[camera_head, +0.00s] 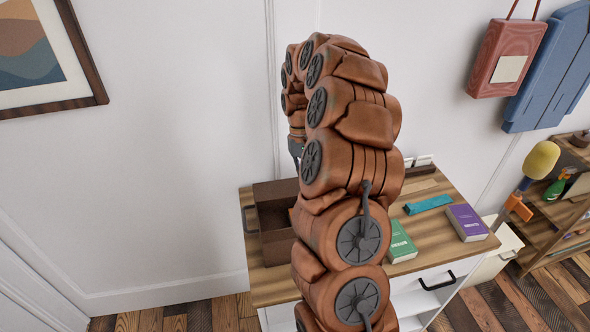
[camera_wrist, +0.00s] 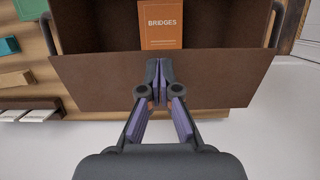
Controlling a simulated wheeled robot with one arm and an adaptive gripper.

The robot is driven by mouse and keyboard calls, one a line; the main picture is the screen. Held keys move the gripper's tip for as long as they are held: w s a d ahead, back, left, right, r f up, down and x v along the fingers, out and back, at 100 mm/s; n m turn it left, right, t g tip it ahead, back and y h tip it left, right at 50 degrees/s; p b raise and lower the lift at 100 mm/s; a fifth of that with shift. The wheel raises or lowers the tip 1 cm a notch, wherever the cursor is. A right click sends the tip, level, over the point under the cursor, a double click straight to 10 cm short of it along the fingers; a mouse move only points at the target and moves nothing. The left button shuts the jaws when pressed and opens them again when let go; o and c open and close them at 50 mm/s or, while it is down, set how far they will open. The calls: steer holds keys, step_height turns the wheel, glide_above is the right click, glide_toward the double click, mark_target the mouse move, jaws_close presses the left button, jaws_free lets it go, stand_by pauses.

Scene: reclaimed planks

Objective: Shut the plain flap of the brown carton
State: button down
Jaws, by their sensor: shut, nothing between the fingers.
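The brown carton (camera_head: 274,192) stands open at the left end of the wooden-topped cabinet in the head view, partly hidden by my arm. In the wrist view, a broad plain brown panel (camera_wrist: 108,80), seemingly the plain flap, spans the carton's near side. An orange book marked BRIDGES (camera_wrist: 161,24) lies inside, beyond this panel. In the head view, the gripper is mostly hidden behind my arm.
On the cabinet top (camera_head: 428,188), right of my arm, lie a green book (camera_head: 400,242), a purple book (camera_head: 466,222) and a teal item (camera_head: 428,204). Dark handles (camera_wrist: 275,24) flank the carton. The white wall is close behind.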

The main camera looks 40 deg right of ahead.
steer(key=shift+s+f, duration=0.15)
steer(key=shift+f, duration=0.35)
steer(key=shift+f, duration=0.1)
steer(key=shift+f+b, duration=0.15)
steer(key=shift+b, duration=0.35)
steer(key=f+t+b, duration=0.1)
steer(key=b, duration=0.1)
steer(key=s+t+h+b, duration=0.1)
steer(key=b, duration=0.2)
steer(key=shift+a+f, duration=0.3)
steer(key=shift+f, duration=0.05)
steer(key=t+b, duration=0.1)
steer(key=b, duration=0.1)
steer(key=shift+s+f+b, duration=0.15)
steer(key=shift+f+b, duration=0.2)
steer(key=shift+r+h, duration=0.25)
steer(key=shift+h, duration=0.05)
